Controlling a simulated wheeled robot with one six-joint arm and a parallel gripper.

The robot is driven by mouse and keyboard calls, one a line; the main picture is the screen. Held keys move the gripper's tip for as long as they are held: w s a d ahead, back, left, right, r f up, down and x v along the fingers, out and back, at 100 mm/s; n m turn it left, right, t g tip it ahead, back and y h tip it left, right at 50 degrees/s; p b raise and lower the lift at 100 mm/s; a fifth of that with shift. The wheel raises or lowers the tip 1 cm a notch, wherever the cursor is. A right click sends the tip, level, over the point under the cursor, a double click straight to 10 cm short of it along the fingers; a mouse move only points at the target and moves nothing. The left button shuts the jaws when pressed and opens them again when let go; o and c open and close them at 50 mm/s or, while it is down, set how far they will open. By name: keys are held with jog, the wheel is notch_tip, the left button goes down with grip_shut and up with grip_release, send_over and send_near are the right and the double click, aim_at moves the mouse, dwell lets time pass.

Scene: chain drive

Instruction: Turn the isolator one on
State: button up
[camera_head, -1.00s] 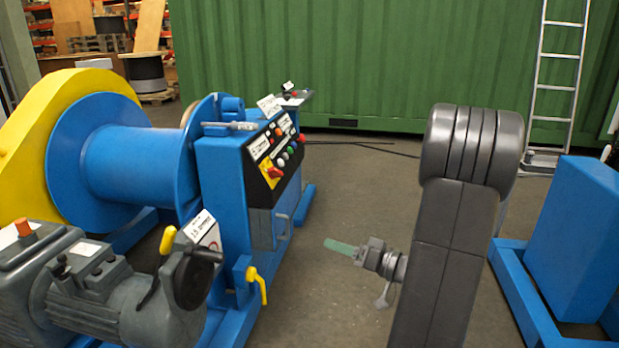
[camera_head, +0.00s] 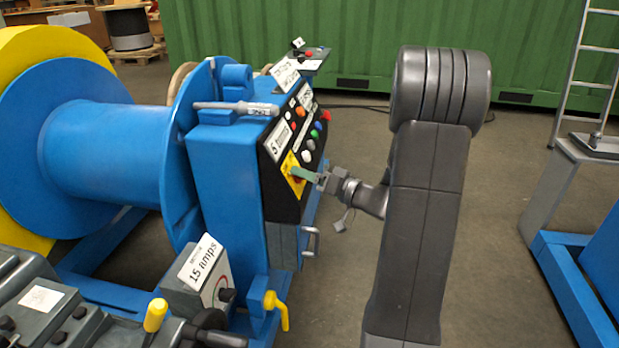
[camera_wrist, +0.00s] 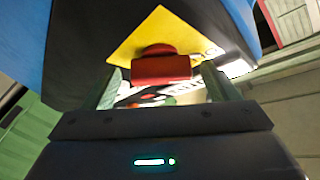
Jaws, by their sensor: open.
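The isolator is a red rotary handle (camera_wrist: 160,66) on a yellow plate (camera_wrist: 160,35), and it sits between my fingers in the wrist view. In the head view the yellow plate (camera_head: 291,172) is on the black sloped panel of the blue cabinet, and the handle is mostly hidden behind my gripper. My gripper (camera_head: 304,174) is open at the plate. Its two greenish fingers stand on either side of the red handle, with a gap visible. I cannot tell whether either finger touches it.
The black control panel (camera_head: 297,135) carries several coloured buttons and white labels close to my gripper. The blue cabinet (camera_head: 228,180) and winch drum (camera_head: 105,150) stand to the left. A yellow lever (camera_head: 276,308) sticks out below.

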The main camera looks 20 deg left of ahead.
jog(key=shift+a, duration=0.1)
jog(key=shift+c, duration=0.2)
jog(key=c, duration=0.9)
jog(key=shift+c, duration=0.2)
jog(key=shift+m, duration=0.3)
jog(key=m+h+p, duration=0.3)
jog(key=m+p, duration=0.2)
jog(key=p, duration=0.1)
jog(key=r+m+h+p, duration=0.1)
jog(key=m+h+p, duration=0.2)
jog(key=m+p, duration=0.2)
jog(key=r+m+h+p, duration=0.1)
jog(key=m+h+p, duration=0.2)
jog(key=m+p, duration=0.2)
jog(key=shift+s+a+t+p, duration=0.15)
jog(key=shift+a+t+p, duration=0.2)
jog(key=shift+p, duration=1.1)
jog(key=shift+m+h+p, duration=0.3)
jog(key=shift+m+p, duration=0.3)
jog(key=shift+p, duration=0.65)
jog(key=shift+f+p, duration=0.25)
jog(key=shift+p, duration=0.25)
